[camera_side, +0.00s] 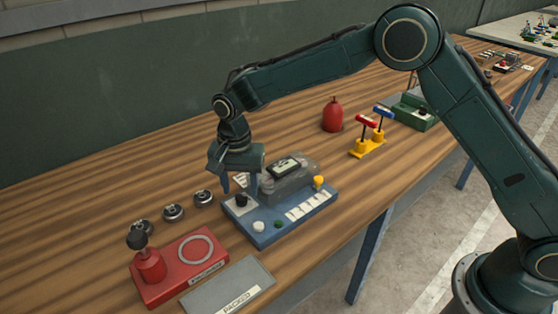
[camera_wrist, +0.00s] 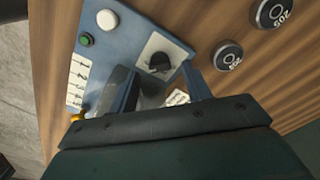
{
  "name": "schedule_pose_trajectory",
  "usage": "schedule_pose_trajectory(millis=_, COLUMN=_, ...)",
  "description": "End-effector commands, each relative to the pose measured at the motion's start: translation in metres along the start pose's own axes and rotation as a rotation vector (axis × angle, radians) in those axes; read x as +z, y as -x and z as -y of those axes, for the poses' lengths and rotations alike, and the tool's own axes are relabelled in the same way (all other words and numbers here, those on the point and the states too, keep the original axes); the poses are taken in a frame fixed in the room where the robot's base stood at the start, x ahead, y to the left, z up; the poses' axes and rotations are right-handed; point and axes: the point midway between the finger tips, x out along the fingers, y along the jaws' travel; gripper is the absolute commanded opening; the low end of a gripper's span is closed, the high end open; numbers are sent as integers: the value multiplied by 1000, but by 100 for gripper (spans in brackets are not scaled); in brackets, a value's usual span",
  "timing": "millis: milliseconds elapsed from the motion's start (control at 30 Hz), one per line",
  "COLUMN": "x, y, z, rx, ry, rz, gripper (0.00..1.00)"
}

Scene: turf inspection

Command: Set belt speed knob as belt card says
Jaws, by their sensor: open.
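The dark belt speed knob (camera_side: 242,200) sits on a white plate at the left end of the blue control panel (camera_side: 262,238). In the wrist view the knob (camera_wrist: 158,62) shows ahead of the fingertips; its setting is too small to read. My gripper (camera_side: 240,188) is open and empty, pointing down just above the knob. In the wrist view its fingers (camera_wrist: 160,80) stand apart on either side below the knob. A small white printed card (camera_wrist: 177,98), possibly the belt card, shows between the fingers, partly hidden; its text is not readable.
The panel carries a clear-covered display (camera_side: 284,167), a yellow knob (camera_side: 318,181), a white button (camera_side: 258,226), a green button (camera_side: 279,224) and several white labels. Round weights (camera_side: 203,198) lie left. A red stamp fixture (camera_side: 180,265) and grey plate (camera_side: 228,288) stand in front.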

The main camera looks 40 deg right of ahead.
Motion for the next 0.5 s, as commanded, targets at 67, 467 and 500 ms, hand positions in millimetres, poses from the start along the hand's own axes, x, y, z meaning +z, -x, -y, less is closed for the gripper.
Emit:
schedule_pose_trajectory(millis=67, x=0, y=12, z=1, rx=-4, ry=0, rz=-2, gripper=49)
schedule_pose_trajectory(millis=467, x=0, y=79, z=1, rx=-6, ry=0, rz=-2, gripper=49)
schedule_pose_trajectory(millis=500, x=0, y=85, z=1, rx=-5, ry=0, rz=-2, gripper=49)
